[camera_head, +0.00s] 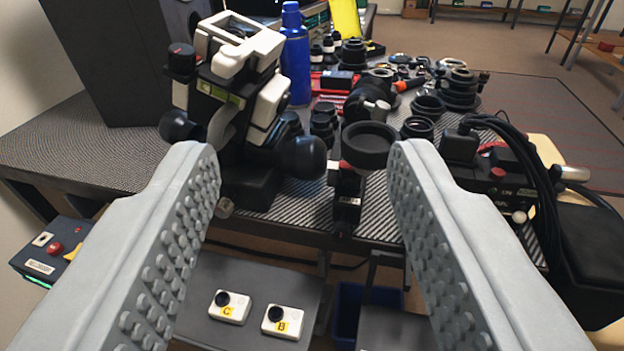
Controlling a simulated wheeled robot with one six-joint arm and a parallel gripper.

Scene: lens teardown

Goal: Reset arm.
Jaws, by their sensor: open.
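My gripper (305,160) is open in the camera_head view, with one grey studded finger at the left and one at the right. Nothing is held between the fingers. Past the fingertips stands a patterned grey worktable (85,150). A white and black device with round black knobs (236,85) stands on it, behind the left fingertip. A round black ring on a stand (368,146) shows between the fingertips, near the table's front edge. I cannot tell whether the fingers touch anything.
Lens parts (460,90) and a blue bottle (295,55) crowd the table. Black cables (530,170) hang at the right. Below are a grey shelf (270,280) with two white boxes marked C (230,308) and B (284,321), and a blue bin (350,310). Floor shows at the back.

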